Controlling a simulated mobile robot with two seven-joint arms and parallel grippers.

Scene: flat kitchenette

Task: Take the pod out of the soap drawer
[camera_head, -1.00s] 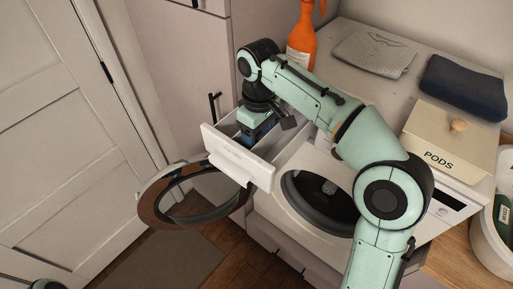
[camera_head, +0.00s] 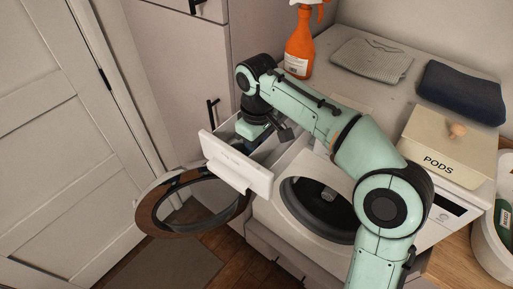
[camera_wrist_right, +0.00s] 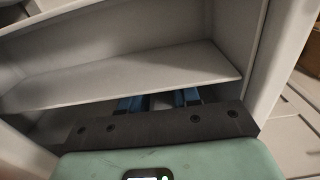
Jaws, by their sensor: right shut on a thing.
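The soap drawer (camera_head: 235,165) is pulled out at the upper left of the washing machine, its white front facing the room. My right gripper (camera_wrist_right: 160,102) reaches down into the drawer. In the wrist view its two blue fingers stand a little apart, partly hidden by a grey drawer divider (camera_wrist_right: 150,72) and the gripper's dark edge. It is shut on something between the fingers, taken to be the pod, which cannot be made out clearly. In the head view the drawer front hides the fingertips. My left gripper is not in view.
The washer's round door (camera_head: 190,222) hangs open below the drawer. On the machine top are an orange spray bottle (camera_head: 299,45), a grey cloth (camera_head: 372,60), a dark folded towel (camera_head: 462,92) and a box marked PODS (camera_head: 445,160). A white tub (camera_head: 490,240) stands at right.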

